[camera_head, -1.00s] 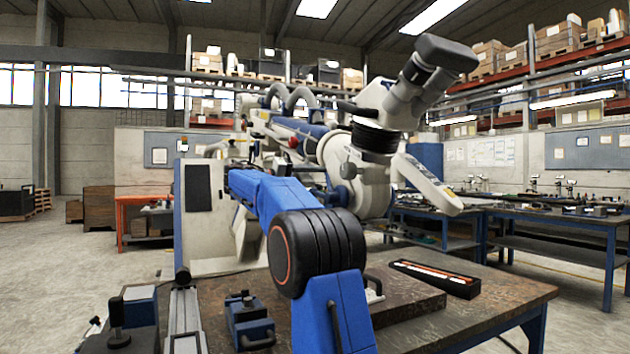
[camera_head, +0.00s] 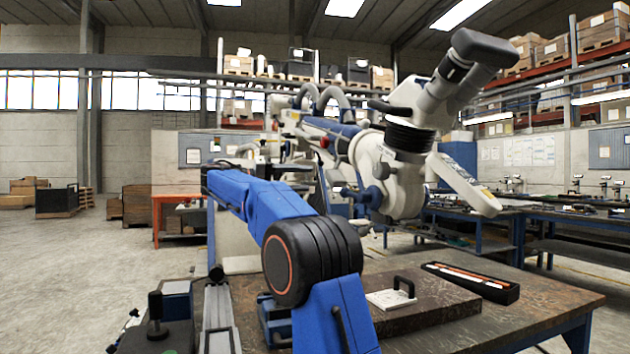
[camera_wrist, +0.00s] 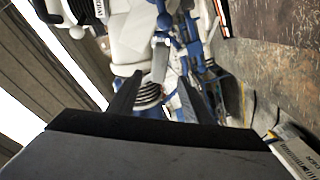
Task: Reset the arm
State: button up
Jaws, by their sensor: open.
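The large white microscope arm (camera_head: 395,165) stands behind the workbench, with its binocular head (camera_head: 460,70) tilted up to the right. My blue arm rises from the bottom of the head view, bends at a black joint and reaches back to the left, apart in the picture from the microscope head. My gripper is not clear in the head view, where my forearm hides what lies behind it. In the wrist view my gripper (camera_wrist: 157,88) shows two dark fingers spread apart with nothing between them. White and blue microscope parts (camera_wrist: 140,40) lie beyond the fingertips.
The workbench (camera_head: 530,300) holds a dark plate with a white handled block (camera_head: 391,299) and a black tray (camera_head: 470,282) of slim tools. A black-knobbed device (camera_head: 155,320) is at lower left. Tables with tools line the right. Open floor lies at left.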

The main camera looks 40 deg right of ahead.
jog(key=shift+v, duration=0.8)
jog(key=s+a+f+n+t+y, duration=0.3)
jog(key=s+f+n+t+y, duration=0.35)
jog(key=s+f, duration=1.05)
jog(key=s+a+f+n+t+y, duration=0.1)
jog(key=s+a+f+y, duration=0.2)
jog(key=s+a+f, duration=0.3)
jog(key=s+a+f+t+y, duration=0.1)
jog(key=s+a+f+y, duration=0.3)
jog(key=s+a+f, duration=0.3)
jog(key=s+a+f+n+t+y, duration=0.1)
jog(key=s+a+f+y, duration=0.3)
jog(key=s+f, duration=0.8)
notch_tip(320, 180, down, 5)
jog(key=a, duration=0.2)
jog(key=shift+s+a+n, duration=0.2)
jog(key=shift+a+n, duration=0.15)
jog(key=shift+a, duration=0.05)
